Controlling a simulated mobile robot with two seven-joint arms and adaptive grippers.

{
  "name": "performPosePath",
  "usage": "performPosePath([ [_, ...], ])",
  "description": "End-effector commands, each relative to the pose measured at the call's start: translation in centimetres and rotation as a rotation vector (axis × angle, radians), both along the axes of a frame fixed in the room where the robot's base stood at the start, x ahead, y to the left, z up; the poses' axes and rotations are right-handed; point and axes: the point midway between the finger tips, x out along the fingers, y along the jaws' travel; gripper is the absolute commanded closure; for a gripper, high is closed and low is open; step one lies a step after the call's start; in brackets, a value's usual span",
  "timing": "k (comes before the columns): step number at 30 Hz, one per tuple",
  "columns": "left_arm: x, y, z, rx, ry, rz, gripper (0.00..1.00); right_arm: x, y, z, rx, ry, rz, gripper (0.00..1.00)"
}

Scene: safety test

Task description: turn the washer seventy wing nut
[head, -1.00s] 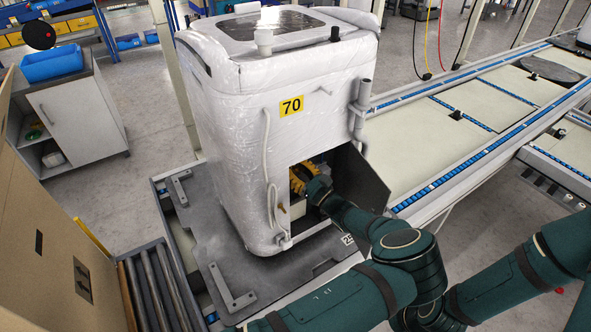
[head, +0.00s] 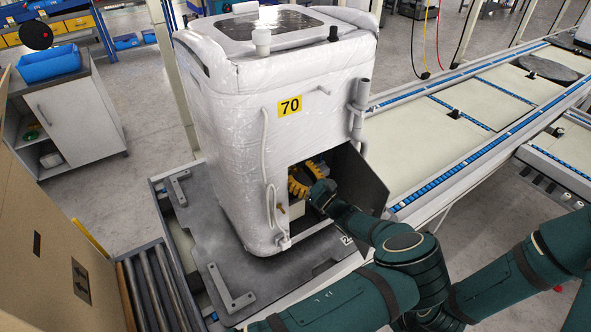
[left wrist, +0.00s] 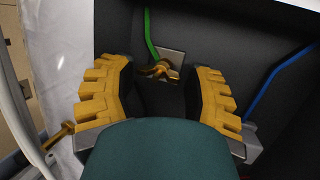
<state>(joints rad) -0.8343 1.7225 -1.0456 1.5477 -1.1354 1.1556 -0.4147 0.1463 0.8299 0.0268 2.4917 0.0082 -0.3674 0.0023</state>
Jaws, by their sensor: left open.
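The washer (head: 215,125) is a white, plastic-wrapped cabinet with a yellow "70" label (head: 290,106) and an open compartment low on its front. My left gripper (head: 304,180) has yellow ribbed fingers and is at the mouth of this compartment. In the left wrist view, the gripper (left wrist: 160,88) is open. A brass wing nut (left wrist: 161,70) on a grey metal plate shows ahead, between the two fingertips and apart from both. The wing nut is hidden in the head view. My right gripper is out of the picture; only that arm shows.
The dark compartment door (head: 362,182) stands open to the right of my gripper. A green wire (left wrist: 150,35) and a blue wire (left wrist: 277,82) run inside the compartment. A brass fitting (left wrist: 60,135) sticks out on the left. A conveyor (head: 440,150) lies beyond the washer.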

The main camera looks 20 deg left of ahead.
Motion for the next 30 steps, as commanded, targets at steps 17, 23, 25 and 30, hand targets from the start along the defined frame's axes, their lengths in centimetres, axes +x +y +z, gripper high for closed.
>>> performPosePath([
  [17,-2.1,-5.6,-1.8,-0.002,0.002,-0.004,0.27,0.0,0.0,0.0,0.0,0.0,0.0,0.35],
  [23,-2.1,-5.7,-1.8,-0.002,0.002,-0.005,0.27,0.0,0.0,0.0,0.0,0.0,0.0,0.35],
  [25,-2.1,-5.7,-1.8,-0.002,0.002,-0.005,0.27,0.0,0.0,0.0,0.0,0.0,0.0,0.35],
  [30,-2.1,-5.7,-1.8,-0.002,0.002,-0.006,0.27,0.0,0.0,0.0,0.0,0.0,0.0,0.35],
])
